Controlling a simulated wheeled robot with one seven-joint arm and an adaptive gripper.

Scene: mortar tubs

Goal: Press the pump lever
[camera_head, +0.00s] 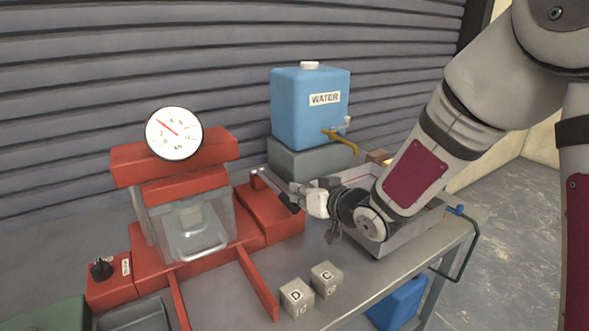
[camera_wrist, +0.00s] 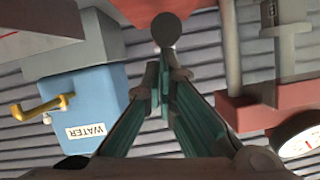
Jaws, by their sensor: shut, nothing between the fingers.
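The pump lever (camera_head: 273,187) is a slim grey bar with a black grip, rising from the red pump block (camera_head: 270,215) right of the press. In the wrist view its dark round end (camera_wrist: 166,30) shows just beyond my fingertips. My gripper (camera_head: 305,192) is at the lever's grip end, coming from the right. Its fingers (camera_wrist: 165,82) are together, with nothing between them. I cannot tell whether the fingertips touch the lever.
The red press with a round gauge (camera_head: 174,133) and clear guard (camera_head: 195,230) stands left. A blue water tank (camera_head: 310,105) with a brass tap (camera_head: 342,139) stands behind my gripper. Cubes D (camera_head: 296,297) and C (camera_head: 326,278) sit in front. Bare bench lies around them.

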